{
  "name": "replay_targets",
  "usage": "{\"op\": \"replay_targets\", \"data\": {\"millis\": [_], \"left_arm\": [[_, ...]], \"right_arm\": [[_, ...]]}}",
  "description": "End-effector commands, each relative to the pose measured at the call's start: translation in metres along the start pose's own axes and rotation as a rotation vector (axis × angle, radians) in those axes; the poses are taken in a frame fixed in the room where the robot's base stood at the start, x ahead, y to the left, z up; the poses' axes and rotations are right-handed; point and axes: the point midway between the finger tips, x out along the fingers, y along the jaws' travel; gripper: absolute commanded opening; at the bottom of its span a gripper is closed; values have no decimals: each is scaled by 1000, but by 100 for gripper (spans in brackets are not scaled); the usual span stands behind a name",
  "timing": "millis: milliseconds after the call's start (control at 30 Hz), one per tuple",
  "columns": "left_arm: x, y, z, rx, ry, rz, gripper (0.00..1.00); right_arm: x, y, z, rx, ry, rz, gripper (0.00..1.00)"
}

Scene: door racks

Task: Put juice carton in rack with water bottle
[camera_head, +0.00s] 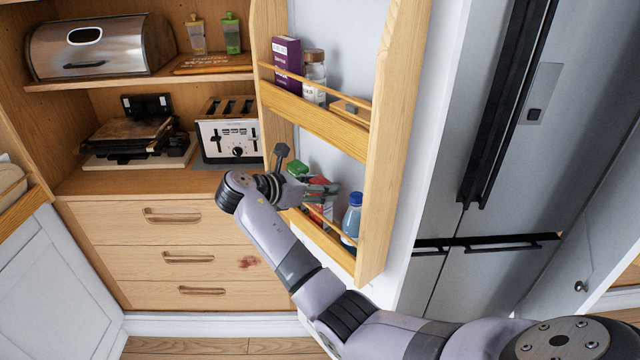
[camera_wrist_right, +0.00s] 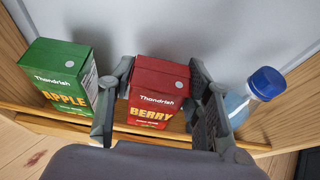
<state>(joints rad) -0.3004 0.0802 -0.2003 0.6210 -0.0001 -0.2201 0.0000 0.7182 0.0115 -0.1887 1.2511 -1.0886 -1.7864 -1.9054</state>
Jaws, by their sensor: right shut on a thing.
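The red berry juice carton (camera_wrist_right: 158,92) stands in the lower door rack (camera_head: 322,240) between the fingers of my right gripper (camera_wrist_right: 165,105). The gripper is shut on it, and in the head view my wrist partly hides it. The water bottle (camera_head: 352,216), clear with a blue cap, is in the same rack to the right; it also shows in the right wrist view (camera_wrist_right: 238,103), just beyond the right finger. A green apple juice carton (camera_wrist_right: 62,82) stands in this rack to the left of the gripper. My left gripper is not in view.
The upper door rack (camera_head: 315,118) holds a purple box (camera_head: 287,56) and a jar (camera_head: 314,75). The rack's wooden side post (camera_head: 392,150) stands right of the bottle. A toaster (camera_head: 228,130) is on the counter to the left, and a fridge (camera_head: 510,130) is on the right.

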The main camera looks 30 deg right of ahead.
Motion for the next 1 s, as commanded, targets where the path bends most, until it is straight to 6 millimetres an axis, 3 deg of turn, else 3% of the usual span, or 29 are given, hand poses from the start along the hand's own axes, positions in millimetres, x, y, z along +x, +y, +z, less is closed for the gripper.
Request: {"op": "replay_targets", "data": {"millis": [167,200,533,867,1000], "left_arm": [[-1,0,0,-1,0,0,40],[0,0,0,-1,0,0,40],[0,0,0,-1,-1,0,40],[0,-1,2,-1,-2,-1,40],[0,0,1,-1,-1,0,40]], "right_arm": [[1,0,-3,0,-2,1,0],[1,0,-2,1,-2,1,47],[1,0,-3,0,-1,0,69],[-1,0,-4,-2,1,0,69],[-17,1,-3,0,0,2,69]]}}
